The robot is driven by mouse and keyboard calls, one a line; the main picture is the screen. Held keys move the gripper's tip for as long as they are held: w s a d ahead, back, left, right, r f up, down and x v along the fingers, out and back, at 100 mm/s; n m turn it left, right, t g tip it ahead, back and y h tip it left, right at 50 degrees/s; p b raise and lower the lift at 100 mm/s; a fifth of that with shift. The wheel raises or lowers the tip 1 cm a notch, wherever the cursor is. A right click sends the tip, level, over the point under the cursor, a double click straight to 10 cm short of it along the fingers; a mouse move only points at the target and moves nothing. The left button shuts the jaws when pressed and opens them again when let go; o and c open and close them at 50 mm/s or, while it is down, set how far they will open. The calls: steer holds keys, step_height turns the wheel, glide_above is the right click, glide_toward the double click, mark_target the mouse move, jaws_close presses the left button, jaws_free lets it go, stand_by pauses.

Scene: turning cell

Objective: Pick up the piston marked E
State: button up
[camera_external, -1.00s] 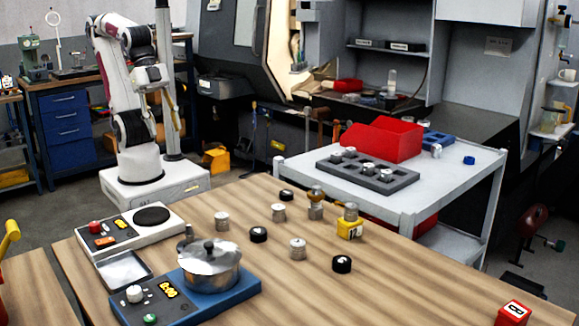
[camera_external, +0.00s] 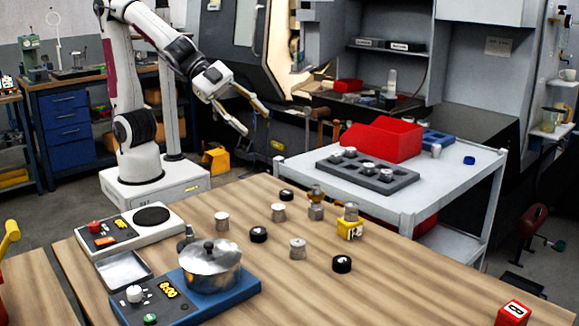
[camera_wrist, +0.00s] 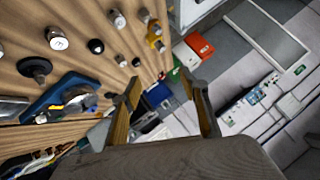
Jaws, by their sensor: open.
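Several silver pistons stand upright on the wooden table, among them one at the left (camera_external: 222,221), one at the back (camera_external: 278,212) and one nearer the front (camera_external: 298,248). More silver pieces sit in the grey tray (camera_external: 328,166) on the cart. I cannot read a letter E on any of them. In the wrist view, a silver piston (camera_wrist: 57,39) and another one (camera_wrist: 117,19) show at the upper left. My gripper (camera_external: 256,122) is open and empty, raised in the air behind the table. Its two spread fingers also show in the wrist view (camera_wrist: 161,84).
A pot (camera_external: 210,268) on a blue hotplate stands at the table's front left. A yellow block (camera_external: 349,230) stands at the right. The cart (camera_external: 450,184) carries a red bin (camera_external: 382,138). The table's right front is mostly clear.

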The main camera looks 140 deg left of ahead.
steer(key=w+a+f+m+t+h, duration=0.1)
steer(key=w+a+f+m+h, duration=0.2)
steer(key=w, duration=0.4)
steer(key=m+g+h, duration=0.4)
steer(key=m+h, duration=0.2)
steer(key=h, duration=0.6)
glide_toward(222, 222)
steer(key=shift+w+f, duration=0.3)
steer(key=shift+w, duration=0.1)
steer(key=shift+s+d+f+h, duration=0.15)
steer(key=shift+s+h, duration=0.15)
steer(key=shift+s, duration=0.4)
steer(key=shift+x, duration=1.35)
